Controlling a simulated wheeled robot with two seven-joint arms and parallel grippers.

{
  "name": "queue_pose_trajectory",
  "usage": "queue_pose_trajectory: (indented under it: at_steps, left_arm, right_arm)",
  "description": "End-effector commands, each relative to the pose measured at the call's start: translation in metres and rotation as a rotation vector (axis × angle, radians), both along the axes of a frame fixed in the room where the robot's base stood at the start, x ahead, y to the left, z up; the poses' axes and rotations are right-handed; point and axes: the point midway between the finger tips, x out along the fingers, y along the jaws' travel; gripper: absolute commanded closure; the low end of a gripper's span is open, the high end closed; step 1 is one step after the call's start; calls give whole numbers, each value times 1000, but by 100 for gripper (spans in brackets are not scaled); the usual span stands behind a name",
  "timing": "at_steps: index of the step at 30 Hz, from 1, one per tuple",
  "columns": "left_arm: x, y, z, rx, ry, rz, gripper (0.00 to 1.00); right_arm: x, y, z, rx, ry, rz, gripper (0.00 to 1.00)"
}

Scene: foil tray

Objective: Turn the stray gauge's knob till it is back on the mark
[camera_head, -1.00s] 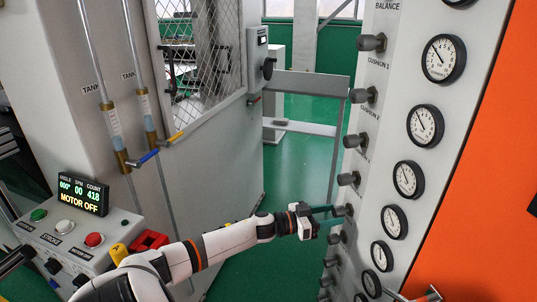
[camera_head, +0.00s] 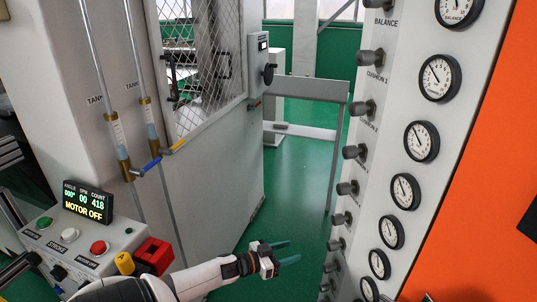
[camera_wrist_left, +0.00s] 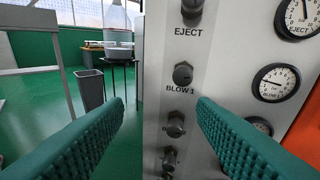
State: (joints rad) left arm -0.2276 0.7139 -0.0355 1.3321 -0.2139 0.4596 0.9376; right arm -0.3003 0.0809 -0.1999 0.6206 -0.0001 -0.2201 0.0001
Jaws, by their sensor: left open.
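A column of dark knobs, one of them (camera_head: 343,219), runs down the pale panel in the head view, each beside a round white gauge, such as this one (camera_head: 405,191). In the left wrist view I see the EJECT knob (camera_wrist_left: 192,8), the BLOW 1 knob (camera_wrist_left: 183,74) and the BLOW 1 gauge (camera_wrist_left: 275,83). The BLOW 1 needle points left. Small marks are too fine to tell which gauge is off. My left gripper (camera_head: 289,252) is open and empty, left of the lower knobs and apart from them. Its teal fingers frame the left wrist view. My right gripper is not in view.
A control box with buttons and a MOTOR OFF display (camera_head: 87,202) stands at the left. A mesh guard (camera_head: 208,75) and grey cabinet stand behind the arm. The orange panel (camera_head: 475,190) is at the right.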

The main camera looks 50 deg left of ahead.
Motion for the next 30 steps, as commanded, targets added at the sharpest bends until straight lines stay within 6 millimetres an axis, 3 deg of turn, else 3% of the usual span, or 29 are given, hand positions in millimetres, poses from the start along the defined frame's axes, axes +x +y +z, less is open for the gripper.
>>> queue_pose_trajectory:
  at_steps: [21, 30]
  left_arm:
    - [-51, 1, -136, 85, 233, 168, 48]
    - [-71, -4, -173, 115, 310, 199, 48]
  right_arm:
    - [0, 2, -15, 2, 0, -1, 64]
    - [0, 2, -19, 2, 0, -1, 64]
